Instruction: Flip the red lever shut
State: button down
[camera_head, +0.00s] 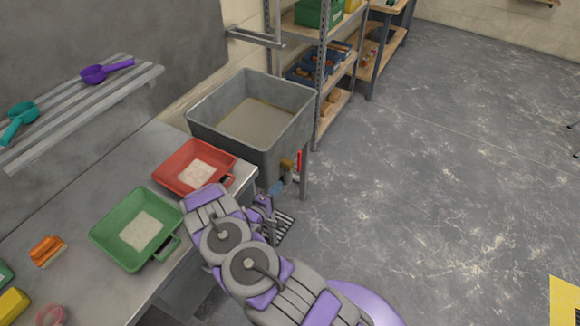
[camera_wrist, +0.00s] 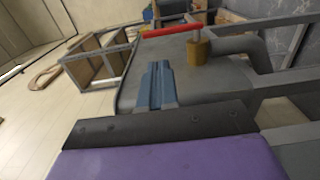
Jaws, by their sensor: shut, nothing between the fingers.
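The red lever (camera_head: 299,160) shows as a small upright red strip below the front corner of the grey tub (camera_head: 203,110). In the wrist view the red lever (camera_wrist: 170,32) reaches left from the top of a brass valve (camera_wrist: 198,50). The valve sits on a grey pipe (camera_wrist: 248,50) at the tub. My gripper (camera_head: 279,187) is low beside the tub, close to the brass valve (camera_head: 287,165). In the wrist view my gripper's blue fingers (camera_wrist: 157,72) are together and empty. Their tips point toward the lever, with an apparent gap between them.
A metal bench (camera_head: 70,205) at left holds a red tray (camera_head: 168,178) and a green tray (camera_head: 110,232). A shelf rack (camera_head: 321,75) stands behind the tub. A tub leg (camera_head: 305,180) is close to the valve.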

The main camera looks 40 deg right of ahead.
jog(key=b, duration=0.2)
send_near(298, 159)
jog(key=x, duration=0.7)
jog(key=shift+f, duration=0.25)
jog(key=shift+r, duration=0.1)
dwell(0.4)
